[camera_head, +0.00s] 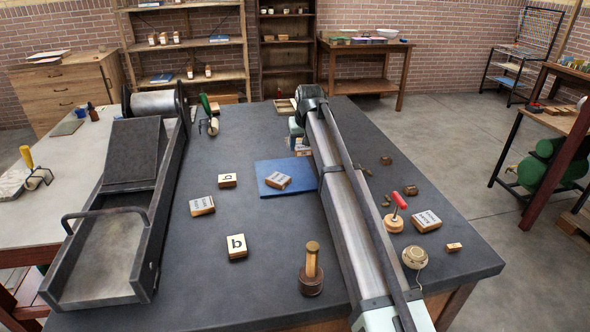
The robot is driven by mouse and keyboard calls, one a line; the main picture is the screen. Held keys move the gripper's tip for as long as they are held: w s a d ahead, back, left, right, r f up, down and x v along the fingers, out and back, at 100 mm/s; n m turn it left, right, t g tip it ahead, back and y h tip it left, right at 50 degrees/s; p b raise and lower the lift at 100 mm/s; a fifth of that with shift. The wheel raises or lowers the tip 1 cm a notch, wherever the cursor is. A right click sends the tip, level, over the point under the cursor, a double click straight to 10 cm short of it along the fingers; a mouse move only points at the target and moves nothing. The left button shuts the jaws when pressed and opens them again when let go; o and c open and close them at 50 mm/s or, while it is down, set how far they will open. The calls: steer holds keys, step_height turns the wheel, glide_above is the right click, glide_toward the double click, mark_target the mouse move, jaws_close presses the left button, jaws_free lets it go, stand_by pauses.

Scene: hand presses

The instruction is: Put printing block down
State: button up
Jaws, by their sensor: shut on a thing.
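My arm reaches over the dark table and bends down at its far end. My gripper (301,143) is there, just beyond the blue mat, partly hidden by my arm. It is shut on a small pale printing block, seen only in part. I cannot tell whether that block touches the table. The blue mat (303,183) lies flat in the middle of the table, with another printing block (278,181) on it. Other blocks lie to its left: a lettered one (228,181), a text one (202,205) and a second lettered one (236,246).
A hand press (110,245) with a long bed takes up the left of the dark table (200,285). A wooden-handled tool (311,273) stands near the front. A red-handled tool (395,217), a text block (426,221) and a twine ball (415,257) sit right of my arm.

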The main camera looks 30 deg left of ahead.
mark_target(304, 152)
steer(key=shift+f, duration=4.35)
steer(key=shift+f, duration=0.1)
steer(key=o, duration=1.1)
steer(key=v, duration=1.2)
steer(key=o, duration=0.3)
